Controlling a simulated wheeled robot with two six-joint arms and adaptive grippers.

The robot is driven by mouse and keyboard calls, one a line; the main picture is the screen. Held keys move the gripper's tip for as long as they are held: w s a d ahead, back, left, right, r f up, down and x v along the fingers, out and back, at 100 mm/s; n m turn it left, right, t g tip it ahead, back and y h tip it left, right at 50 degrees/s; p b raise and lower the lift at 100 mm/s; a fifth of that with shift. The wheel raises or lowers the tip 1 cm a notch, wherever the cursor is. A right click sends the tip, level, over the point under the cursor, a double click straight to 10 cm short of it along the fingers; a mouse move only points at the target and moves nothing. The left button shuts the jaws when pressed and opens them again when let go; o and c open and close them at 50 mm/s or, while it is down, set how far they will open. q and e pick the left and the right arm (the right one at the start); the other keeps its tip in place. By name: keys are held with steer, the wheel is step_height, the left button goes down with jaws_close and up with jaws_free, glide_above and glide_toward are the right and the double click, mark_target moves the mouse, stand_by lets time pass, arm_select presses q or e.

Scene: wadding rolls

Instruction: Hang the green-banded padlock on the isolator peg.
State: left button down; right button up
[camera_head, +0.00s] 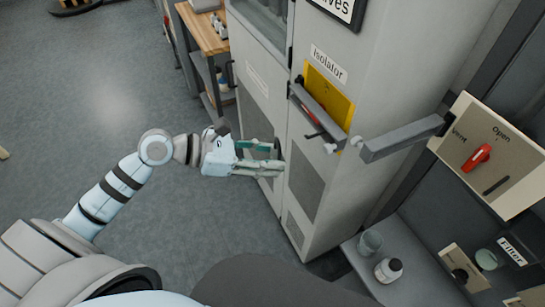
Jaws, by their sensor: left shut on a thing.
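My left gripper (268,158) reaches in from the left, in front of the grey cabinet. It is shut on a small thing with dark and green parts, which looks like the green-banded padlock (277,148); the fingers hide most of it. The isolator (343,103) is a yellow plate on the cabinet, right of and above the gripper in the picture, under an "isolator" label (328,62). A grey bar (320,108) crosses the plate. A pale peg-like knob (330,148) shows below it. The gripper is apart from the isolator. My right gripper is not in view.
A grey arm-like bar (403,137) juts out right of the isolator. A vent panel (490,150) with a red knob is at the right. Open floor lies left.

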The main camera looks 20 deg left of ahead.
arm_select(q)
steer(key=shift+w+d, duration=0.9)
steer(key=shift+d, duration=0.05)
steer(key=w+d+f+b, duration=0.1)
steer(key=w+d, duration=0.3)
steer(key=w, duration=0.1)
steer(key=shift+f, duration=0.25)
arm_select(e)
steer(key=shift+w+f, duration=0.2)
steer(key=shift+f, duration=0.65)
arm_select(q)
steer(key=shift+d, duration=0.1)
steer(key=c, duration=0.9)
jaws_free()
steer(key=shift+c, duration=0.2)
